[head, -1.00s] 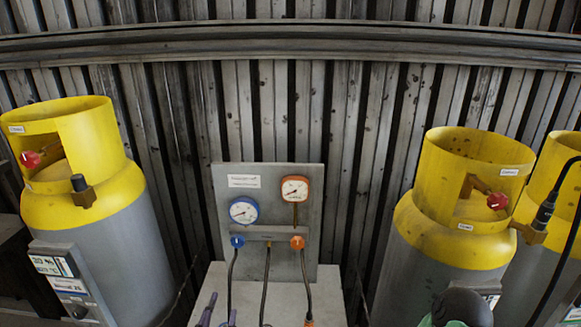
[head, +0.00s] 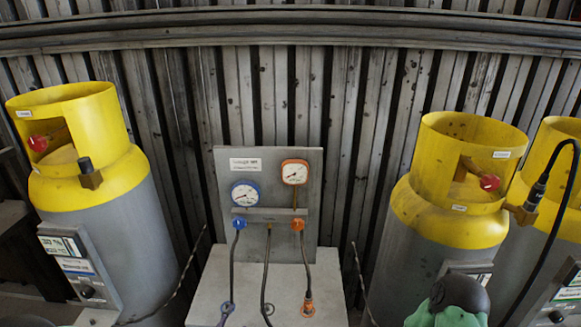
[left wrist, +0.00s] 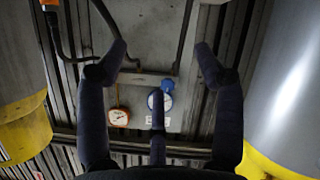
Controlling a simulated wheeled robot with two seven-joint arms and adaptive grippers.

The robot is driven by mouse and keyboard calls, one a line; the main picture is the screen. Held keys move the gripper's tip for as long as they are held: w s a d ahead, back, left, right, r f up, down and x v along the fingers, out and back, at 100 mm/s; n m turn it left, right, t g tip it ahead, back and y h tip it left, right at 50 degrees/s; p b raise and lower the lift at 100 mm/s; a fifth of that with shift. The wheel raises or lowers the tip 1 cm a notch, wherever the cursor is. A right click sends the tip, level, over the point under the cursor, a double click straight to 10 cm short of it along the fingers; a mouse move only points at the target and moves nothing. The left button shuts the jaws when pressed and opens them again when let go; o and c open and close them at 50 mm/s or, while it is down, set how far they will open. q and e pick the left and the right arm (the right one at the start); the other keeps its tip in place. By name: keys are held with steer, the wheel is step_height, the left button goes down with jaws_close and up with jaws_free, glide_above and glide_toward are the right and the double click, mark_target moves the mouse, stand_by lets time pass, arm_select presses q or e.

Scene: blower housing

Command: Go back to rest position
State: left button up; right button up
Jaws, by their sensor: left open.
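My left gripper (left wrist: 160,50) shows in the left wrist view with dark fingers spread apart. It is open, with nothing between the fingertips. The gauge panel (head: 265,225) stands upright in the head view, with a blue gauge (head: 245,193) and an orange gauge (head: 295,172). In the left wrist view, the blue gauge (left wrist: 167,100) and orange gauge (left wrist: 120,117) appear upside down behind the fingers. My left gripper cannot be made out in the head view. My right gripper is not recognisable in either view.
Yellow-topped grey cylinders stand at the left (head: 95,215) and right (head: 425,255), with another (head: 545,250) at the far right. Several hoses hang over the pale block (head: 285,280) before the panel. A black cable (head: 538,240) runs down the far right.

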arm_select(q)
steer(key=s+d+f+m+g+h, duration=0.1)
steer(key=s+d+f+g, duration=0.2)
steer(key=s+f+g, duration=0.3)
steer(key=s+d+f+m+g+h, duration=0.1)
steer(key=s+d+f+g, duration=0.2)
steer(key=s+f+g, duration=0.4)
steer(key=s+f, duration=0.3)
steer(key=f, duration=0.3)
steer(key=s+f, duration=0.3)
steer(key=f, duration=0.4)
steer(key=shift+d+m, duration=0.25)
steer(key=shift+m, duration=0.05)
steer(key=shift+w+d+r, duration=0.1)
steer(key=shift+w, duration=0.05)
